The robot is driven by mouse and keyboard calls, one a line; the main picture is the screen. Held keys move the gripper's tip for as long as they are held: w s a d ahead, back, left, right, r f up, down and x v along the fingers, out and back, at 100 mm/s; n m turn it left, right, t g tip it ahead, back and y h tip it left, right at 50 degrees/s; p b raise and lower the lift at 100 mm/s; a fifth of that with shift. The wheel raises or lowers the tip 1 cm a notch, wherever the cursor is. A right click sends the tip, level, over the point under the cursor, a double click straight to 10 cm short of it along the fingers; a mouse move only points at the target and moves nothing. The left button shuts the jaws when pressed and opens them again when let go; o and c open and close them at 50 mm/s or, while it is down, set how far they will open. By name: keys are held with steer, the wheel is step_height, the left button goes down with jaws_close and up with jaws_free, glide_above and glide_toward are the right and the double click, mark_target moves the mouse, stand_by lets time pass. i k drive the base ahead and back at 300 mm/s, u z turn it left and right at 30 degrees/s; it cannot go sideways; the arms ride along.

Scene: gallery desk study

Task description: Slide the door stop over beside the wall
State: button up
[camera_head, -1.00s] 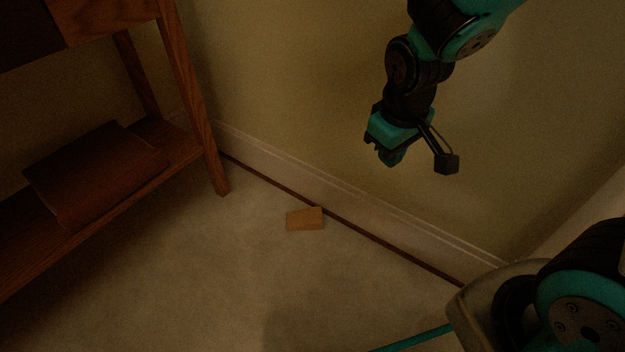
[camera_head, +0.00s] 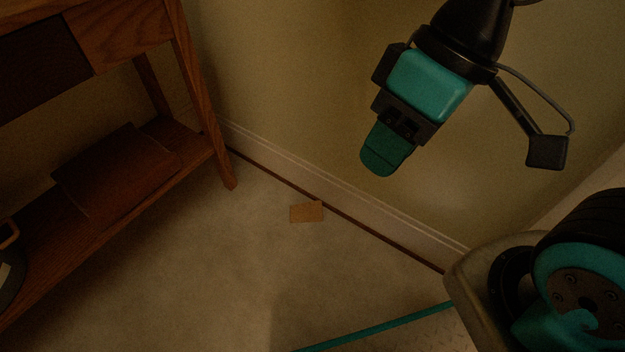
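The door stop (camera_head: 306,212), a small light-brown wooden block, lies on the pale carpet close to the skirting board of the wall (camera_head: 320,192). Its upper right corner appears at or very near the dark strip along the skirting's foot; I cannot tell whether it touches. My gripper (camera_head: 382,160), teal and black, hangs in the air up and to the right of the door stop, pointing down and left. It is apart from the block. I see it side-on, so the gap between its fingers is hidden.
A wooden desk (camera_head: 205,110) with a low shelf stands at the left, one leg near the wall. A brown folder or box (camera_head: 115,170) rests on that shelf. A dark object with an orange handle (camera_head: 8,250) shows at the left edge. The carpet (camera_head: 190,270) in front is clear.

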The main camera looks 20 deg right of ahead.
mark_target(311, 211)
steer(key=u, duration=1.75)
steer(key=i, duration=1.5)
steer(key=z, duration=1.8)
